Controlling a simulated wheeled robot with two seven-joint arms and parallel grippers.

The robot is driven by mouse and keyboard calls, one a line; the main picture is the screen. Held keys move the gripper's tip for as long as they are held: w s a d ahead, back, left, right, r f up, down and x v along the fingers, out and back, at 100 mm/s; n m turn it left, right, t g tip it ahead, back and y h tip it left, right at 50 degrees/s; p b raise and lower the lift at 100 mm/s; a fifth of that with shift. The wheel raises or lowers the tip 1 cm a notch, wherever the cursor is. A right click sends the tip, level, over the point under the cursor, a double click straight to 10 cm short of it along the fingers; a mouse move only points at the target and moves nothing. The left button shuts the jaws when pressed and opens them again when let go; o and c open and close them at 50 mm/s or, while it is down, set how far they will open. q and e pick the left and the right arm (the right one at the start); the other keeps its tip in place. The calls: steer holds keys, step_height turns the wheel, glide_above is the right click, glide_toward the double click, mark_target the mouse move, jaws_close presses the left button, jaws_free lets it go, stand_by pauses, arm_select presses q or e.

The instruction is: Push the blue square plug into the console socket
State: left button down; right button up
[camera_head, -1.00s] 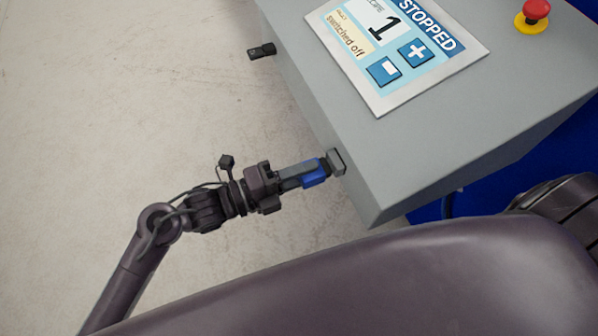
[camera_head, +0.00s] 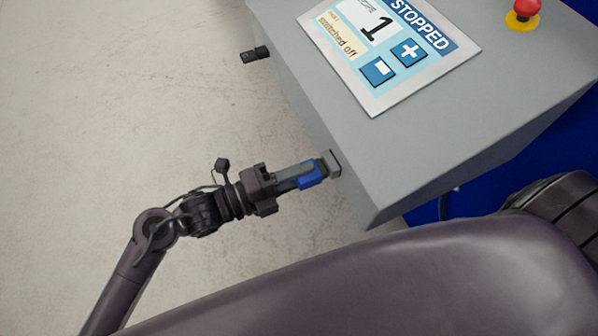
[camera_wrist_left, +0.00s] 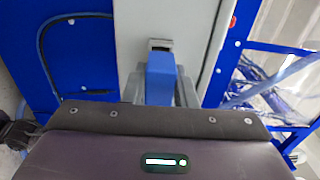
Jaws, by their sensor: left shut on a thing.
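My left gripper (camera_head: 302,176) is shut on the blue square plug (camera_head: 311,176), its fingers on either side of the plug. The plug's front end is at the grey console socket (camera_head: 331,163) on the side face of the console (camera_head: 372,190). In the left wrist view the blue plug (camera_wrist_left: 160,78) stands between the grey fingers, lined up with the socket (camera_wrist_left: 160,45). How deep the plug sits in the socket I cannot tell. My right gripper is not in view.
The console top has a screen (camera_head: 388,50) reading STOPPED, and a red button (camera_head: 524,12) on a yellow base. A small black part (camera_head: 255,54) sticks out of the console's left side. The floor (camera_head: 110,110) to the left is clear.

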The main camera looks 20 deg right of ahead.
arm_select(q)
steer(key=shift+d+b, duration=0.5)
steer(key=shift+d, duration=0.4)
steer(key=c, duration=1.5)
jaws_free()
steer(key=shift+c, duration=0.2)
steer(key=o, duration=0.4)
steer(key=shift+d, duration=0.2)
steer(key=shift+o, duration=0.2)
steer(key=shift+a, duration=0.15)
steer(key=shift+s+a, duration=0.1)
steer(key=shift+a, duration=2.85)
